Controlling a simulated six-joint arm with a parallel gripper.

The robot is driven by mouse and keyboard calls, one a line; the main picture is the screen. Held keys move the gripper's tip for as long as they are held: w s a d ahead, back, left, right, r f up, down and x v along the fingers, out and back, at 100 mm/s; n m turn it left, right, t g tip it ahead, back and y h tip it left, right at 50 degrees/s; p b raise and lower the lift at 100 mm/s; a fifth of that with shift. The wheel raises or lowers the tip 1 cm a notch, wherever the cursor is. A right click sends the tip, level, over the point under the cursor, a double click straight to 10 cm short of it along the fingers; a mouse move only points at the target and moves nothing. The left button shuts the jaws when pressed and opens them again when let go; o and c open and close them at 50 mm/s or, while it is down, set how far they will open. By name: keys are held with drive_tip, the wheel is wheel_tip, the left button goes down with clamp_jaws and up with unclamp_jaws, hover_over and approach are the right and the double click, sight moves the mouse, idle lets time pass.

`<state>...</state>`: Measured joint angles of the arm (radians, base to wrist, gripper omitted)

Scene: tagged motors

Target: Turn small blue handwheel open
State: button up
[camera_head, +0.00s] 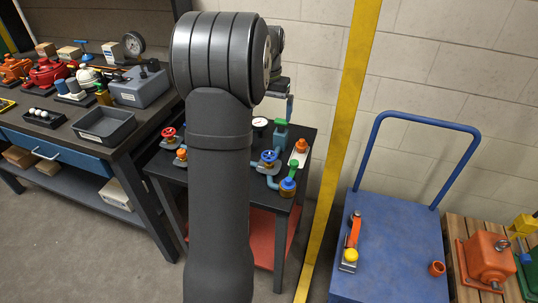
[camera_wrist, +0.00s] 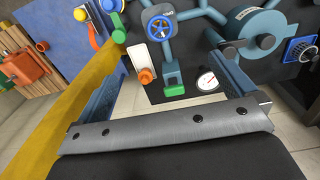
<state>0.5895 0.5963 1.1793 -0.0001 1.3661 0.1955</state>
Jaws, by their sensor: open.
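A blue handwheel (camera_head: 268,156) sits on a valve and pipework on the dark bench top. In the wrist view, this spoked blue handwheel (camera_wrist: 160,24) is near the top centre. Another dark wheel-like part with blue (camera_wrist: 302,50) shows at the right edge; which one the task calls small I cannot tell. My gripper (camera_wrist: 168,60) is open and empty, its fingers angled on either side of the picture. In the head view, my gripper (camera_head: 290,104) is above the back of the bench, partly hidden by my arm. It touches neither wheel.
A green block (camera_wrist: 173,82), an orange knob (camera_wrist: 146,76) on a white plate and a gauge (camera_wrist: 207,81) stand near the valve. A red handwheel (camera_head: 168,133) is at the bench's left. A yellow post (camera_head: 340,130) stands just right of the bench, beside a blue cart (camera_head: 390,250).

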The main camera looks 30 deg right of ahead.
drive_tip(key=shift+r, duration=0.7)
